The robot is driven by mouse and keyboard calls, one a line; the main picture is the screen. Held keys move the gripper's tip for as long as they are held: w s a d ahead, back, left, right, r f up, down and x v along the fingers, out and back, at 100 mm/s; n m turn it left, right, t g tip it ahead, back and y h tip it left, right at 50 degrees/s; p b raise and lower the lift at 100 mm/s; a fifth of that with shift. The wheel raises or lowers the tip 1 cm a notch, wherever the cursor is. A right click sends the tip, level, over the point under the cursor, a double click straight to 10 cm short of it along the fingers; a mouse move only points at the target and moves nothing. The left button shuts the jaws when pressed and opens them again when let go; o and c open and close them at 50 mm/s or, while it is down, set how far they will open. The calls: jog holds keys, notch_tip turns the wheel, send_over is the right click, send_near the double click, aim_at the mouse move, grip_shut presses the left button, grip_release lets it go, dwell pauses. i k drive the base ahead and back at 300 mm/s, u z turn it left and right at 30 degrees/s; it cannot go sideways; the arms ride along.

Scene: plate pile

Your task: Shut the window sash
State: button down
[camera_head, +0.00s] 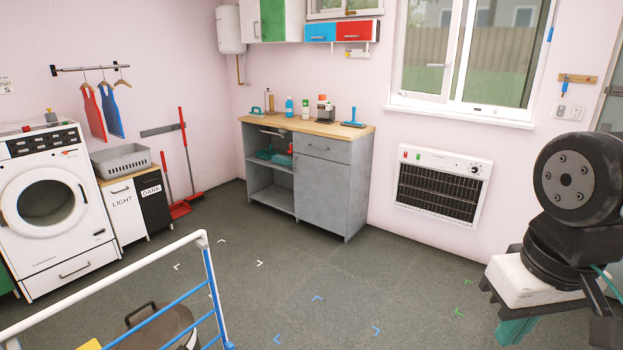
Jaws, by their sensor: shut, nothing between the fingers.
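The white-framed window (515,118) is in the right wall at the upper right, with a fence and greenery behind the glass. Its top is cut off by the picture edge. A white sash (455,60) with a small handle (436,65) is at its left part. I cannot tell from this view how far the sash stands open. A small blue piece shows on the right side of the frame. My arm shows at the right edge, below and right of the window, but my gripper is out of view.
A wall heater (443,184) is below the window. A workbench (318,180) with bottles stands left of it. A white-and-blue rail (100,288) and a dark pot (158,328) are at the lower left. The middle floor (350,275) is clear.

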aim_at(443, 99)
jog(key=u, duration=0.05)
jog(key=i, duration=2.5)
jog(key=z, duration=0.7)
jog(key=i, duration=1.85)
jog(key=z, duration=0.5)
